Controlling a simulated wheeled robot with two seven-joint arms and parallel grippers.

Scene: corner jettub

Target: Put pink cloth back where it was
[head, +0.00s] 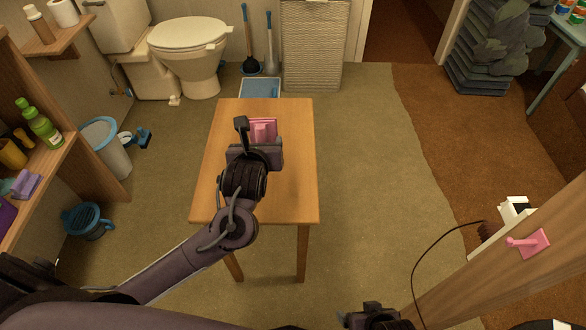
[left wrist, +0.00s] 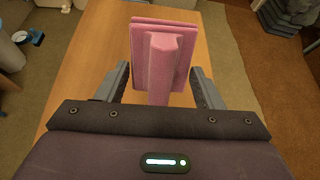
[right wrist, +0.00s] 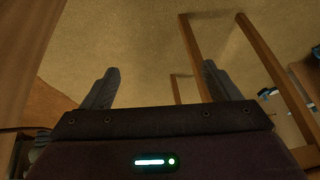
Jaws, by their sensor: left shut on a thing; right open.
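A pink piece (head: 263,129) is at the far half of the small wooden table (head: 215,200), in line with my left gripper (head: 257,140). In the left wrist view the pink piece (left wrist: 165,55) has layered flat sides and a narrow raised bar, and looks stiff; I cannot tell whether it is cloth. It stands between the fingers of my left gripper (left wrist: 160,72), which is shut on it. Whether it touches the tabletop is hidden. My right gripper (head: 375,315) is low at the bottom edge. In the right wrist view the right gripper (right wrist: 160,72) is open and empty.
A similar pink hook-like piece (head: 528,243) is on the wooden board (head: 480,285) at right. A toilet (head: 190,60), plunger (head: 250,60) and hamper (head: 312,45) stand behind. Shelves with bottles (head: 40,125) and a bin (head: 107,145) are at left. Floor right of the table is clear.

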